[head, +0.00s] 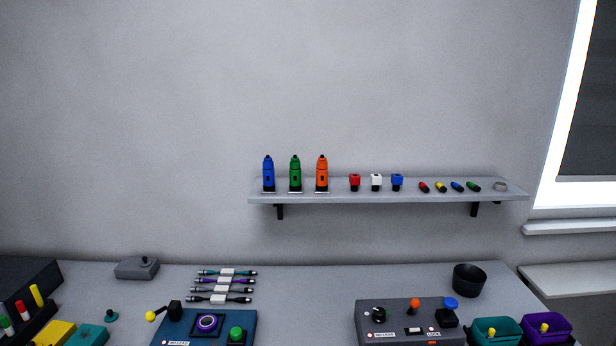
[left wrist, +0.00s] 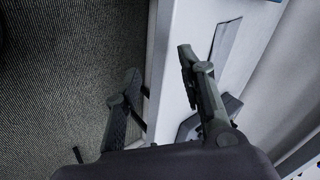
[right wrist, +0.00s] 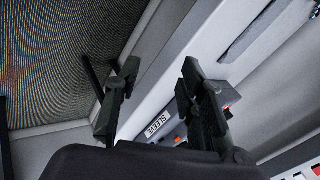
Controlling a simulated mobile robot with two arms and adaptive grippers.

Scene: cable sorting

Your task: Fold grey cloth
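No grey cloth can be made out in any view. My left gripper (left wrist: 160,65) shows in the left wrist view with its two fingers spread apart and nothing between them. My right gripper (right wrist: 160,75) shows in the right wrist view, also with its fingers apart and empty. Neither gripper is in the head view. Both point down past light panels toward a dark textured floor.
A grey table (head: 300,300) carries several bundled cables (head: 225,283), a blue control panel (head: 180,325), a grey control box (head: 405,320), a black bowl (head: 469,280) and teal (head: 496,332) and purple (head: 546,328) bins. A wall shelf (head: 390,190) holds small coloured items. The table's middle is clear.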

